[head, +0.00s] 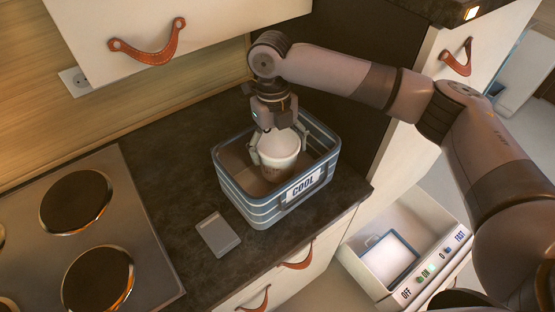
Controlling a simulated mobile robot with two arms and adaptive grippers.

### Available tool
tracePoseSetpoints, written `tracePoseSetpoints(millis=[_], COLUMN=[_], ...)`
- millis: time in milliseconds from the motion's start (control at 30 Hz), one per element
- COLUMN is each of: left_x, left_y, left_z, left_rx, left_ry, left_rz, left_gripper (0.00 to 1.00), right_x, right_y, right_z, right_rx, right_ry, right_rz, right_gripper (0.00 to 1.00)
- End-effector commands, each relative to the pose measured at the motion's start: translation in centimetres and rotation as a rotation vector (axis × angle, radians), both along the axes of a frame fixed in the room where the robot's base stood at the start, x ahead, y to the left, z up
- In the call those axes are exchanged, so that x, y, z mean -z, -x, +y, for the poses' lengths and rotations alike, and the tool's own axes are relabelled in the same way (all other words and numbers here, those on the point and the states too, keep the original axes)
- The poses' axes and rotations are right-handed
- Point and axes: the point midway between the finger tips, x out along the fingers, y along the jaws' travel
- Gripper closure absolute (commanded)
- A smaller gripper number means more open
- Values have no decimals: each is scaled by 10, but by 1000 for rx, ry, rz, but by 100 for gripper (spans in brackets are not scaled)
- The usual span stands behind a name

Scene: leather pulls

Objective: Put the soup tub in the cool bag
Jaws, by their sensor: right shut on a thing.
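The soup tub (278,152) is a round container with a white lid and rim and a brownish lower body. My right gripper (277,150) comes down from above and is shut on the tub, one finger on each side. The tub is upright inside the opening of the cool bag (240,205). The bag is a blue-grey striped open box with a COOL label on its front. Whether the tub touches the bag's floor I cannot tell. My left gripper is not in view.
A hob (125,215) with several round plates is at the left. A small grey flat block (217,234) lies on the dark worktop (175,190) beside the bag. Wall cupboards hang above.

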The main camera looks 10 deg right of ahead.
Motion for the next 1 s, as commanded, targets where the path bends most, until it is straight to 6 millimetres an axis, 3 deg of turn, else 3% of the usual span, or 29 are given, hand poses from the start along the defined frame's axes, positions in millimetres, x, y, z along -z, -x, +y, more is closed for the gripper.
tracePoseSetpoints(millis=[200,400,733,767,1000], left_x=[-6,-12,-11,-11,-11], left_y=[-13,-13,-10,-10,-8], left_z=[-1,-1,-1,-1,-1], left_rx=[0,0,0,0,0], left_ry=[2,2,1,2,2], left_rz=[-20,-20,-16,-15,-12], left_gripper=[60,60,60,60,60], right_x=[15,40,45,47,46], right_y=[0,0,0,0,0], right_z=[0,0,0,0,0], right_rx=[-1,0,-1,-1,-1], right_ry=[0,0,-2,0,0], right_rz=[0,0,-2,-1,-1], right_gripper=[69,69,69,18,2])
